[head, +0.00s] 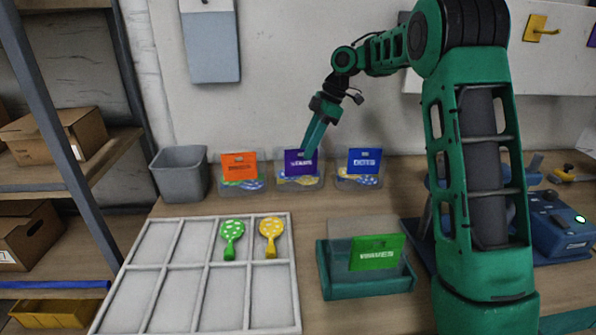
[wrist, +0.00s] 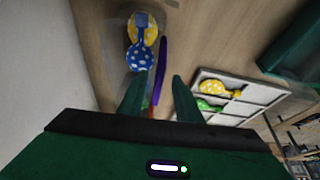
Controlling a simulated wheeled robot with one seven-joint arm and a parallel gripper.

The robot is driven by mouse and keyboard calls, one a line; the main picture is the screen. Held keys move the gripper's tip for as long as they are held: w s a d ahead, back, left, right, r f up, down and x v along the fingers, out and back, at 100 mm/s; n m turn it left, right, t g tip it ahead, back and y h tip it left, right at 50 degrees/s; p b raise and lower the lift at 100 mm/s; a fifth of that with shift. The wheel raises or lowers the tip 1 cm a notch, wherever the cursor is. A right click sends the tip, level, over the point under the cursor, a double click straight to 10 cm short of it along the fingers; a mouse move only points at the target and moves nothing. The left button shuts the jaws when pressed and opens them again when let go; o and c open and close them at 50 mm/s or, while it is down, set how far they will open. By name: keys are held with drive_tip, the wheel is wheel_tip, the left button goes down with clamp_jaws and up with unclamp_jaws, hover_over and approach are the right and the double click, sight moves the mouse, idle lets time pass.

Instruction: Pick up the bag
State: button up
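Three clear bags stand in a row at the back of the table, with an orange card (head: 239,167), a purple card (head: 299,162) and a blue card (head: 364,161). My gripper (head: 309,153) points down at the right part of the purple card. In the wrist view, my gripper (wrist: 159,85) has its fingers apart, with the purple card (wrist: 161,65) edge-on between them. I see gaps beside the card, so contact is not evident. The task does not name which bag.
A teal tray (head: 365,285) holds a green card (head: 376,252). A grey bin (head: 180,172) stands left of the bags. A blue machine (head: 560,222) is at right.

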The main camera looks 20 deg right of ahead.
sight(301, 174)
drive_tip(key=shift+w+x, duration=0.2)
drive_tip(key=shift+x, duration=2.65)
drive_tip(key=shift+c, duration=0.7)
clamp_jaws()
